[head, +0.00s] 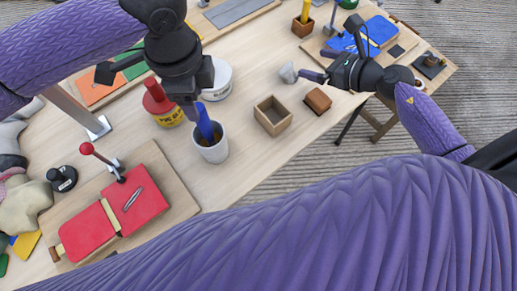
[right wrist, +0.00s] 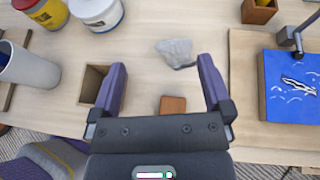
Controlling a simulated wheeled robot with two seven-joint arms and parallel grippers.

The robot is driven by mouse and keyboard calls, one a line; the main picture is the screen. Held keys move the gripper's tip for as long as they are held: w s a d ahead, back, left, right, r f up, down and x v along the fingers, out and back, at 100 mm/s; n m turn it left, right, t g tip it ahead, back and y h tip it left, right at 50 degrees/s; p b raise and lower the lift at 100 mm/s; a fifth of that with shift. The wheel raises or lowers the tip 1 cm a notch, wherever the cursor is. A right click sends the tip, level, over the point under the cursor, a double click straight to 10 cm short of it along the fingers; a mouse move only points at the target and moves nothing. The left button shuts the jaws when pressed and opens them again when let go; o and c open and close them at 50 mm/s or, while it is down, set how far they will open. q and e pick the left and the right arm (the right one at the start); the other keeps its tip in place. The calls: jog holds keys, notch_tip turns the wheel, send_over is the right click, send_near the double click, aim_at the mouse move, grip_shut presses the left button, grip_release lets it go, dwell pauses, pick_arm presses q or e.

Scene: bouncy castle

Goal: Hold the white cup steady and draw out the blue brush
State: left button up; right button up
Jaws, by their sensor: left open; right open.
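The white cup (head: 211,152) stands upright on the table in the middle left of the head view. It also shows at the left edge of the right wrist view (right wrist: 30,69). The blue brush (head: 205,125) stands in the cup, its upper part sticking out of the rim and its lower end hidden inside. My left gripper (head: 195,100) is open, just above the cup at the brush's top; whether it touches the brush I cannot tell. My right gripper (right wrist: 162,68) is open and empty, well to the right of the cup.
A grey stone-like lump (right wrist: 176,52) and a brown block (right wrist: 173,104) lie near my right gripper. An open wooden box (head: 273,115) is right of the cup. Red (head: 163,103) and white (head: 217,79) tubs stand behind it. A red hinged press (head: 134,200) is front left.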

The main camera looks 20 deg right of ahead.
jog(key=w+a+r+n+y, duration=0.1)
jog(key=w+a+r+n, duration=0.25)
jog(key=r, duration=0.35)
jog(key=m+g+y, duration=0.1)
jog(key=y, duration=0.1)
send_near(223, 145)
jog(key=x, duration=1.3)
jog(key=shift+s, duration=0.1)
